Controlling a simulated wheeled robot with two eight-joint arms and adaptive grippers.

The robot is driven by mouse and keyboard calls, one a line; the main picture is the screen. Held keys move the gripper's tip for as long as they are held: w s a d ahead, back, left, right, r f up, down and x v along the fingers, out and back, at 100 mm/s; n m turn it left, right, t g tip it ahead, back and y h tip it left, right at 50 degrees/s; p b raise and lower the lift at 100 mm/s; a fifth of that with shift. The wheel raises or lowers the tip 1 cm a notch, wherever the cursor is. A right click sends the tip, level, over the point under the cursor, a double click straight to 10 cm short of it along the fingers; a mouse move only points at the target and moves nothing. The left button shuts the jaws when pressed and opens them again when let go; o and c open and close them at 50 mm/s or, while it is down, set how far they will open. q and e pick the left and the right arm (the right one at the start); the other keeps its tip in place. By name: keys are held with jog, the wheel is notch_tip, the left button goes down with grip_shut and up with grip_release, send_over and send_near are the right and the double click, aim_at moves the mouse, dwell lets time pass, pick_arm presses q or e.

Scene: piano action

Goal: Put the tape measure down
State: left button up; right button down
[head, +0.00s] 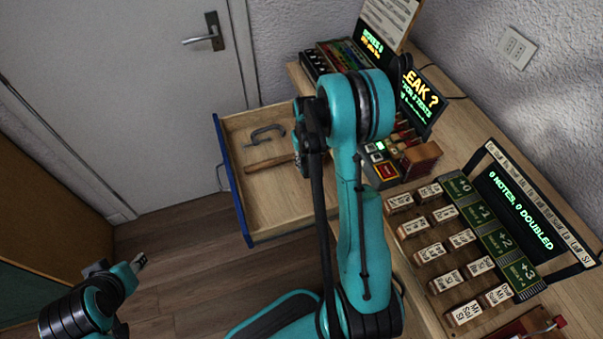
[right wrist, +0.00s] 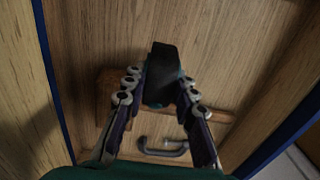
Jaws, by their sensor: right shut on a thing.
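The tape measure (right wrist: 163,75) is a dark, blocky thing with a little teal at its side. In the right wrist view my right gripper (right wrist: 160,92) is shut on it, with a finger on each side. It is over the open drawer (head: 238,205); whether it touches the drawer floor I cannot tell. In the head view my right arm hides the tape measure and most of the gripper. My left gripper (head: 138,263) is low at the left, away from the drawer; its opening is too small to judge.
In the drawer lie a grey clamp (head: 264,134) and a wooden-handled tool (head: 268,163); the clamp also shows in the right wrist view (right wrist: 163,150). The drawer's near part is bare. The desk at right carries labelled key blocks (head: 430,253) and screens (head: 515,212).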

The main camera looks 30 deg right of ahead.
aim_at(305, 172)
notch_tip(305, 172, down, 6)
jog(key=shift+f+b, duration=0.1)
jog(key=shift+b, duration=1)
jog(key=c, duration=1.2)
grip_release()
